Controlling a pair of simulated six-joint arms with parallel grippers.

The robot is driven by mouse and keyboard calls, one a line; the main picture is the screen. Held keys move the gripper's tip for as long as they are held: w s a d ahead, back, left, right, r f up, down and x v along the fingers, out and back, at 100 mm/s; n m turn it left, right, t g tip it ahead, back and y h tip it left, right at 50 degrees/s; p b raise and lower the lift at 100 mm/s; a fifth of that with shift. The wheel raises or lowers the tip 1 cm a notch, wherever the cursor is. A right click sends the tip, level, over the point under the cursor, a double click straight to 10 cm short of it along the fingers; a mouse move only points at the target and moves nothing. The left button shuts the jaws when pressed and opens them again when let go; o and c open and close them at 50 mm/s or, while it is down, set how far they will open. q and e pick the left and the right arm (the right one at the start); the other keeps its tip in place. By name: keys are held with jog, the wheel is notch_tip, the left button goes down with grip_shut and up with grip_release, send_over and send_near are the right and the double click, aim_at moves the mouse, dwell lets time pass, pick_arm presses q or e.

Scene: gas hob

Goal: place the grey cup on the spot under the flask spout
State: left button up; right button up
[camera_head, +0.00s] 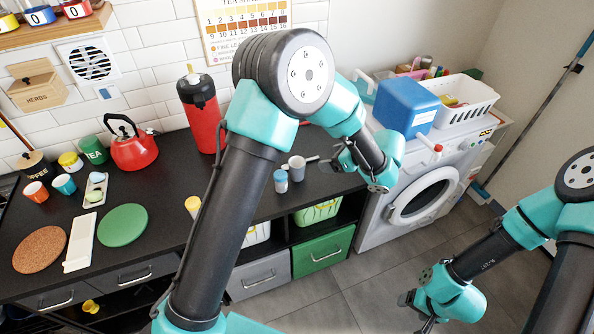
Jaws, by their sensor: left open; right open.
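The grey cup (297,168) stands upright on the black counter, right of a small blue-capped jar. The red flask (203,122) with a black top stands at the back of the counter, left of my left arm. I cannot make out the spot under its spout. My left gripper (326,161) is open, just right of the grey cup and low over the counter; I cannot tell whether it touches the cup. My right gripper (424,318) is open and empty at the lower right, over the floor.
The blue-capped jar (281,182) is close to the cup. A yellow-topped item (193,205) is partly behind my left arm. A red kettle (133,150), green mat (122,225) and cork mat (39,249) lie left. A washing machine (418,200) stands right.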

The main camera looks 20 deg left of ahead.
pick_arm(q)
send_near(291, 164)
jog(key=shift+x, duration=0.9)
jog(key=shift+s, duration=0.1)
jog(key=shift+x, duration=2.65)
jog(key=shift+d, duration=0.1)
jog(key=c, duration=0.8)
